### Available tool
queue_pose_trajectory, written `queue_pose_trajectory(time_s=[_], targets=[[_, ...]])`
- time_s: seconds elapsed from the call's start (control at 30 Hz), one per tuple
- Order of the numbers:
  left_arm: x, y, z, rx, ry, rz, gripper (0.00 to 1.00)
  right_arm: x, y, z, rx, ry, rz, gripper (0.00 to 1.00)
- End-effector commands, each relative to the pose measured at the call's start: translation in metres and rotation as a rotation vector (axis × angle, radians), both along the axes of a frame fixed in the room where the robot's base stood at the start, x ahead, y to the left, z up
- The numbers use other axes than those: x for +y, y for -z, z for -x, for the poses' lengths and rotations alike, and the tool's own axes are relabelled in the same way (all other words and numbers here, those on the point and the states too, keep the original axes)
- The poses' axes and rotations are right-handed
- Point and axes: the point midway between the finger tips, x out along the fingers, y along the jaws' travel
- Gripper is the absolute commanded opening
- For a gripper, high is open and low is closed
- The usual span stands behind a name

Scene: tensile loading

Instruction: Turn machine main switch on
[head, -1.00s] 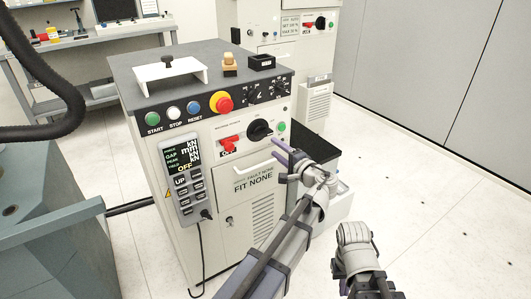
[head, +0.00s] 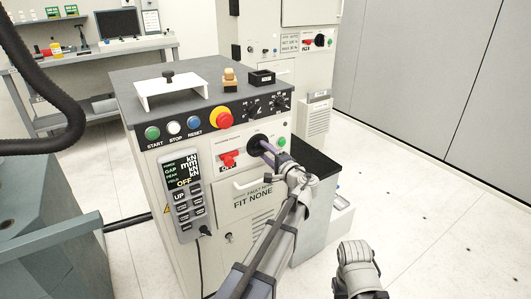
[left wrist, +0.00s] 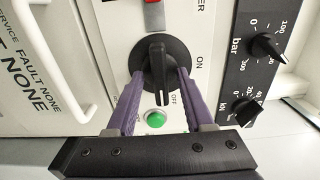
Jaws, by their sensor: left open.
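The main switch is a black rotary knob (head: 255,141) on the white front panel of the machine cabinet (head: 222,178). In the left wrist view the knob (left wrist: 157,68) has ON and OFF lettered to its right, and its handle bar runs roughly up and down, lower end by OFF. My left gripper (head: 266,150) is open at the knob. In the left wrist view its purple fingers (left wrist: 158,78) stand on either side of the knob; I cannot tell whether they touch it. My right gripper does not show; only part of the right arm is at the lower right.
A green lamp (head: 281,142) and a red switch (head: 228,158) flank the knob. The emergency stop (head: 221,117) and buttons are above left. A handle (left wrist: 88,70) lies left of the fingers in the wrist view. The display pendant (head: 184,190) reads OFF. The floor at right is clear.

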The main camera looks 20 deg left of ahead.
Motion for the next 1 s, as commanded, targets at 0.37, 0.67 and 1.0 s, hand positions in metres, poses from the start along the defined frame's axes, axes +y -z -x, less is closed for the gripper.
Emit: queue_pose_trajectory(time_s=[0.37,0.67,1.0], targets=[[0.0011,0.0000,-0.0005,0.000,0.000,0.000,0.41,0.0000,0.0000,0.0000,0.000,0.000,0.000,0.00],[0.0010,0.0001,-0.0004,0.000,-0.001,0.000,0.07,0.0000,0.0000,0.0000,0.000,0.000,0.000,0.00],[0.0009,0.0002,-0.0003,0.001,-0.001,0.001,0.00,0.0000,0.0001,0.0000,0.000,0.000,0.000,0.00]])
